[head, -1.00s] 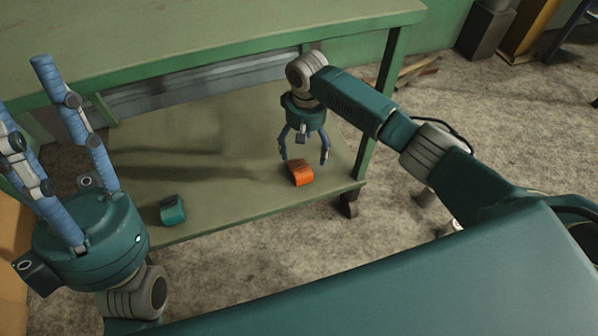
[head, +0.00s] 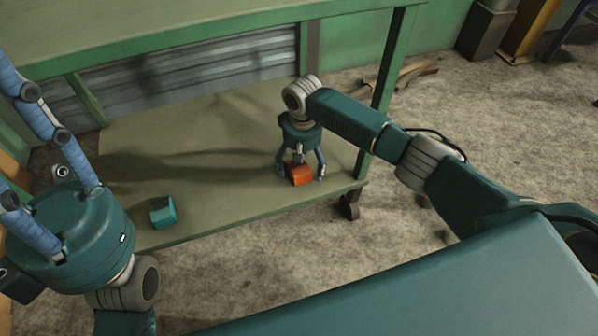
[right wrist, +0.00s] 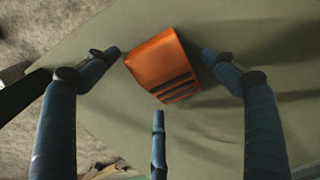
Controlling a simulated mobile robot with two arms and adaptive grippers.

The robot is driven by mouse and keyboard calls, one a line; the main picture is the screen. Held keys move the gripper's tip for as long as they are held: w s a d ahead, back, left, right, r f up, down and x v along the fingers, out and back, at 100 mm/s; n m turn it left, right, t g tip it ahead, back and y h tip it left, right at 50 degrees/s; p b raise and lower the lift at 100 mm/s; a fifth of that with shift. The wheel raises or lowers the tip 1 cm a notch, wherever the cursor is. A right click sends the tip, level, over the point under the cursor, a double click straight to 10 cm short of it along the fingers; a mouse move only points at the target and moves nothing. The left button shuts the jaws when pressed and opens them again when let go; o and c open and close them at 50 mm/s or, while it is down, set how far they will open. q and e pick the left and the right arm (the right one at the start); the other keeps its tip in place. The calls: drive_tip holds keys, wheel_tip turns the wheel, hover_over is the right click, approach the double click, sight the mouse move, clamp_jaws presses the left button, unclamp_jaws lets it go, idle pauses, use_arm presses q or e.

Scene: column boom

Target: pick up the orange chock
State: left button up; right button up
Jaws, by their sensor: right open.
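The orange chock (head: 300,175) lies on the lower shelf of a green bench, near its front right corner. In the right wrist view the chock (right wrist: 158,60) shows a smooth orange face and dark grooves on one side. My right gripper (head: 302,172) is open and low around the chock. In the right wrist view, its fingers (right wrist: 160,72) stand on different sides of the chock; the left tip is close to the chock's edge, and a gap shows at the right tip. My left gripper (head: 20,140) is open, empty and far left, its fingertips partly cut off.
A teal chock (head: 163,212) lies on the lower shelf (head: 220,190) to the left. The bench top (head: 200,30) overhangs the back of the shelf. A green leg (head: 385,90) stands right of my right gripper. Wood scraps (head: 410,72) lie on the floor behind.

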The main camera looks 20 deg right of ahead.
drive_tip(key=c, duration=1.4)
drive_tip(key=shift+o, duration=0.2)
drive_tip(key=shift+r, duration=0.15)
